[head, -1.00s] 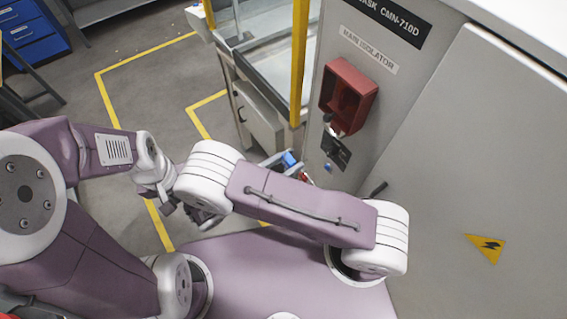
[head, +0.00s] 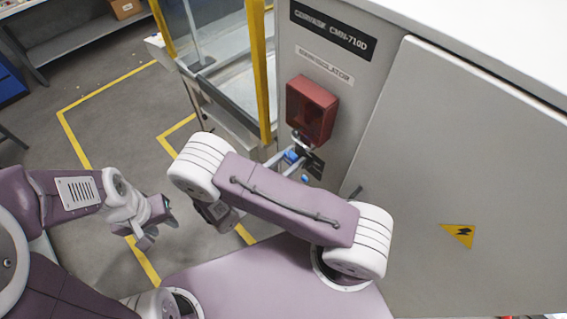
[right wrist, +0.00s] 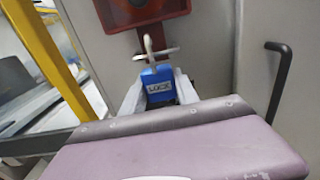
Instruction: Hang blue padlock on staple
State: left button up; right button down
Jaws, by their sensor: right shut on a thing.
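The blue padlock (right wrist: 158,82) with a LOCK label is upright in the right wrist view, its silver shackle (right wrist: 150,45) pointing up. My right gripper (right wrist: 159,93) is shut on its body, one grey finger on each side. A pale metal bar, apparently the staple (right wrist: 168,52), crosses by the shackle just below the red isolator box (right wrist: 140,10). I cannot tell whether the shackle is around the bar or only beside it. In the head view the padlock (head: 291,156) is small and partly hidden by my right arm. My left gripper (head: 156,226) hangs away from the cabinet; its jaws are unclear.
The grey cabinet (head: 420,160) fills the right side, with a black door handle (right wrist: 279,75) right of the padlock. A yellow post (head: 262,75) stands left of the red box. Another small blue item (head: 305,179) shows below the padlock.

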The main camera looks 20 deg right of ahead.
jog(key=shift+w+d+f+b, duration=0.2)
jog(key=shift+w+d+f, duration=0.1)
jog(key=shift+d, duration=0.3)
jog(key=shift+w+d+f+b, duration=0.2)
jog(key=shift+d+f, duration=0.05)
jog(key=shift+d, duration=0.35)
jog(key=shift+w+d+f+b, duration=0.2)
jog(key=shift+w+d+f, duration=0.1)
jog(key=shift+d, duration=0.3)
jog(key=c, duration=0.9)
grip_release()
jog(key=shift+o, duration=0.2)
jog(key=b+v, duration=0.3)
jog(key=v, duration=0.6)
jog(key=shift+b, duration=0.3)
